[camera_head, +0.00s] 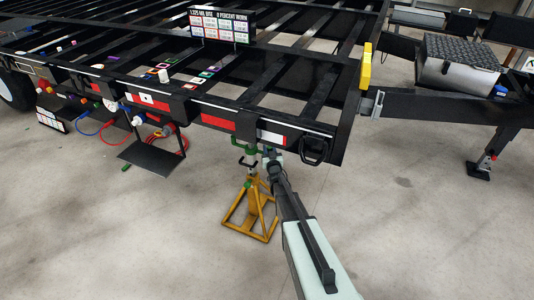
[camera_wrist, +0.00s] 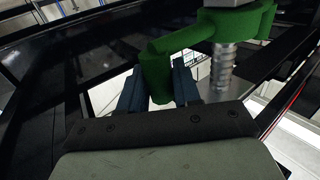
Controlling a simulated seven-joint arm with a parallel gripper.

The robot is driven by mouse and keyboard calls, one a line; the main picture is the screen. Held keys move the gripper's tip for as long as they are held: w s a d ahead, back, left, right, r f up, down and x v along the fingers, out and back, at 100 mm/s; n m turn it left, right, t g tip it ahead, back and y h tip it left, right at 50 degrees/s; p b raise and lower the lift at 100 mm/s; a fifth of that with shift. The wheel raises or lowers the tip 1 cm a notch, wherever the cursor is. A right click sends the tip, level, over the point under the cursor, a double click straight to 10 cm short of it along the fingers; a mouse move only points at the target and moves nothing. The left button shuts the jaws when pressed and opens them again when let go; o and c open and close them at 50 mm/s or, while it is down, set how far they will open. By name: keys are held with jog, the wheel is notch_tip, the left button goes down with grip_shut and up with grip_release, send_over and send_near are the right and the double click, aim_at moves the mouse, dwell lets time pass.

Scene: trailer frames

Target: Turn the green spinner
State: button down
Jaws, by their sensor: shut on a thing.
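The green spinner (camera_wrist: 185,37) shows large in the wrist view. Its round hub sits on a threaded metal screw (camera_wrist: 222,70), and an arm with a downward knob reaches out to the left. My gripper (camera_wrist: 157,88) has its two dark fingers on either side of that knob and is shut on it. In the head view the spinner (camera_head: 248,148) is small, under the trailer frame's edge and above a yellow jack stand (camera_head: 262,209). My gripper (camera_head: 265,155) meets it from the right, partly hiding it.
The black trailer frame (camera_head: 318,112) lies close above and behind the spinner. A black loop handle (camera_head: 313,150) hangs just right of my gripper. A black shelf (camera_head: 152,155) with hoses is to the left. The concrete floor in front is clear.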

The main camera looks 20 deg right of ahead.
jog(key=shift+w+d, duration=0.55)
jog(key=shift+w, duration=0.15)
jog(key=shift+w+d, duration=0.5)
jog(key=shift+w, duration=0.2)
jog(key=c, duration=0.9)
grip_release()
jog(key=shift+s, duration=0.15)
jog(key=s+a, duration=0.1)
jog(key=s, duration=0.8)
jog(key=s+a, duration=0.1)
jog(key=s, duration=0.3)
jog(key=shift+s+a, duration=0.15)
jog(key=shift+a, duration=0.2)
